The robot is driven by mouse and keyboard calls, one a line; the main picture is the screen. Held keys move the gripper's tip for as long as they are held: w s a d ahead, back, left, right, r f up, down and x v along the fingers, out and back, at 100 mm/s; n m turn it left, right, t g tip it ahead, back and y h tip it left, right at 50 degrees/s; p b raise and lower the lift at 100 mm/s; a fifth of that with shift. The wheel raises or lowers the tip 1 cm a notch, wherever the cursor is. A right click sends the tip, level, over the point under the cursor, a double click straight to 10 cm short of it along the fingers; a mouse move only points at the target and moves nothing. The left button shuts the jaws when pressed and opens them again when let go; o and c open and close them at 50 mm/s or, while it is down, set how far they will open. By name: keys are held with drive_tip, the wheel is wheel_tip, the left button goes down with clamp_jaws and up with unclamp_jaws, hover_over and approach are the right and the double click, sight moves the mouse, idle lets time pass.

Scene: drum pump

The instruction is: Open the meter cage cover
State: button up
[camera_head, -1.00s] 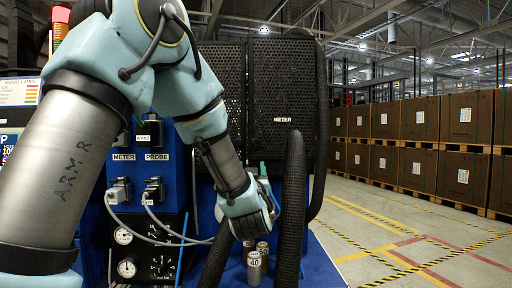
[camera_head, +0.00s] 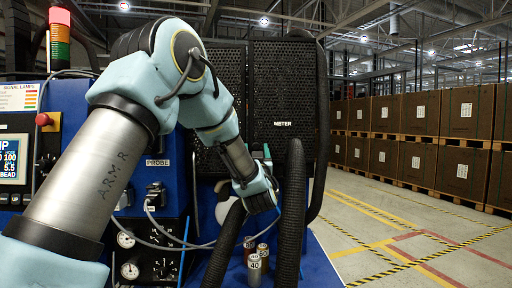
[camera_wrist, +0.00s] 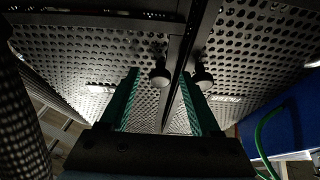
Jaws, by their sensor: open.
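The meter cage cover (camera_head: 285,85) is a black perforated panel with a METER label, upright behind my arm in the head view. In the wrist view two perforated panels (camera_wrist: 80,60) meet at a dark seam, with a round knob on each side, a left knob (camera_wrist: 160,76) and a right knob (camera_wrist: 203,80). My gripper (camera_wrist: 160,72) is open, with its green fingers pointing at the panels. The left knob appears between the fingertips and the right knob just outside the right finger. Contact cannot be told. In the head view my gripper (camera_head: 266,154) is partly hidden by its own wrist.
Thick black hoses (camera_head: 291,210) rise just right of and below my gripper. Small labelled cans (camera_head: 254,268) stand on the blue base. A control panel with gauges (camera_head: 130,270) is at left. Stacked boxes (camera_head: 420,115) stand at right beyond open floor.

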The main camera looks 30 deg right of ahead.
clamp_jaws()
idle(0.6)
idle(0.9)
